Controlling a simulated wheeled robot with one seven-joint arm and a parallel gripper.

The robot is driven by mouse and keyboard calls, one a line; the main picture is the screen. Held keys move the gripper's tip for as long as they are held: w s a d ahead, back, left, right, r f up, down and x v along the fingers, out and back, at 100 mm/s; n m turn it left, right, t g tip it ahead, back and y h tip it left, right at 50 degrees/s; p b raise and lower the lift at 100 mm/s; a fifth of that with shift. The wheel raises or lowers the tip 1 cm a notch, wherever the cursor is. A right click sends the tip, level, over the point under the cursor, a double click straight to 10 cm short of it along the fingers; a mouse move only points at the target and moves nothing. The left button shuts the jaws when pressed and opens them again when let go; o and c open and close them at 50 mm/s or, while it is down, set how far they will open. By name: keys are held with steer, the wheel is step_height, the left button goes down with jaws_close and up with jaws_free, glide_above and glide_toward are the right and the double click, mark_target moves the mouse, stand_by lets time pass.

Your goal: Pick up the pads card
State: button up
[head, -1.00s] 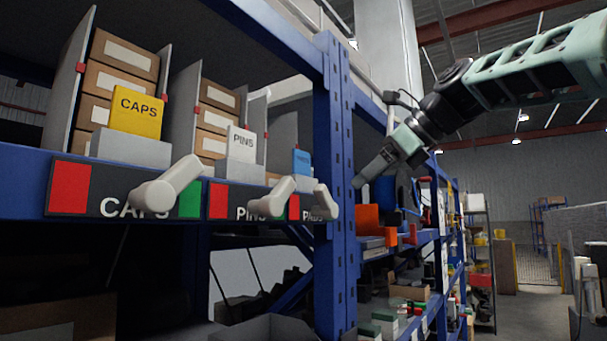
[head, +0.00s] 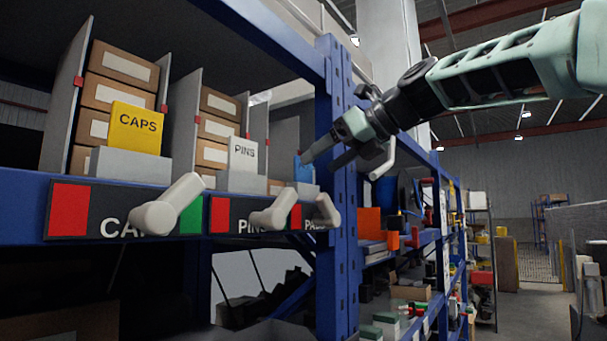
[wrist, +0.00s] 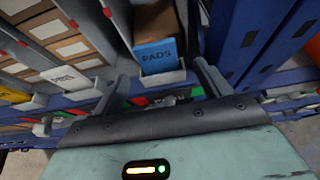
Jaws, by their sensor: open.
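The pads card is blue and stands upright in a pale holder at the right end of the shelf. In the wrist view the pads card (wrist: 157,57) shows its PADS lettering between my two open fingers, a little beyond their tips. In the head view the pads card (head: 304,168) is partly hidden by my gripper (head: 308,158), whose fingers reach in from the right at its height. My gripper also shows in the wrist view (wrist: 160,75), open with nothing between its fingers. I cannot tell the exact gap between fingertips and card.
The yellow caps card (head: 136,128) and white pins card (head: 242,155) stand to the left in their holders. Grey dividers (head: 185,115) separate the bays. White levers (head: 168,204) stick out below. A blue rack post (head: 336,190) stands just right of the pads bay.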

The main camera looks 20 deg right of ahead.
mark_target(305, 174)
steer(key=shift+p+x, duration=1.2)
steer(key=shift+x, duration=1.95)
steer(key=shift+s, duration=0.1)
steer(key=c, duration=1)
